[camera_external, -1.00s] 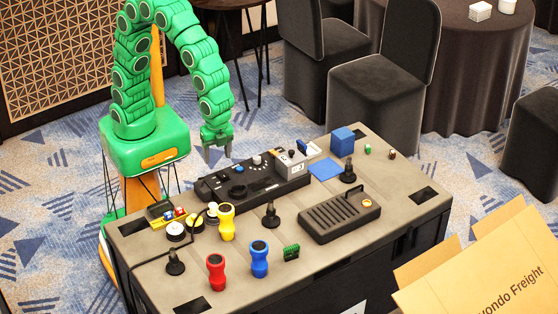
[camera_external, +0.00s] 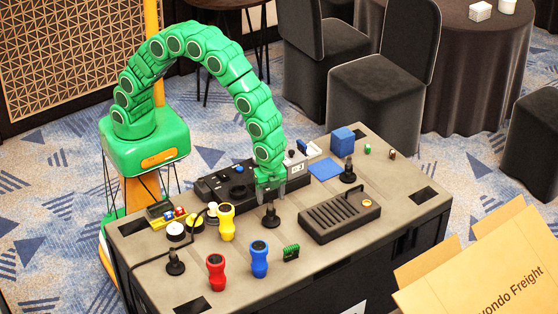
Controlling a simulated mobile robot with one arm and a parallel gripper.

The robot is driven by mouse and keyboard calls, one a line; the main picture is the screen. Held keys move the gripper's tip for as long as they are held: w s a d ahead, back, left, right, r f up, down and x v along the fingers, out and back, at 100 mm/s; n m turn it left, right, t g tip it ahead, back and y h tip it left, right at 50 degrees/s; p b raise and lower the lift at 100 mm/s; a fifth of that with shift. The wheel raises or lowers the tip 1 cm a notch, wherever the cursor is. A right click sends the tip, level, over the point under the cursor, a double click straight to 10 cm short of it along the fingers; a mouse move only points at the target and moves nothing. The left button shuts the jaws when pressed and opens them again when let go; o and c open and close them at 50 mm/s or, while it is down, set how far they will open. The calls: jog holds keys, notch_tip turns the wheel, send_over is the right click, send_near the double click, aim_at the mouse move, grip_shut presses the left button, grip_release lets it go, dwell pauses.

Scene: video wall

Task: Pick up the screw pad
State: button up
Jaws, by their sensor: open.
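My gripper (camera_external: 269,194) is open and points down at the front right edge of the black control panel (camera_external: 212,188), just behind a black peg (camera_external: 270,216). Nothing shows between its fingers. I cannot tell for sure which thing is the screw pad. A flat blue square pad (camera_external: 325,169) lies to the right of my gripper, apart from it. A small yellow tray (camera_external: 163,223) with red and blue pieces on it sits at the table's left end. My arm and gripper hide part of the control panel.
A cardboard box (camera_external: 490,270) stands at front right.

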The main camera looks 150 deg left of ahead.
aim_at(271, 210)
jog(key=shift+a+f, duration=0.15)
jog(key=shift+f, duration=0.4)
jog(key=shift+s+f, duration=0.1)
jog(key=shift+f, duration=3.5)
grip_shut()
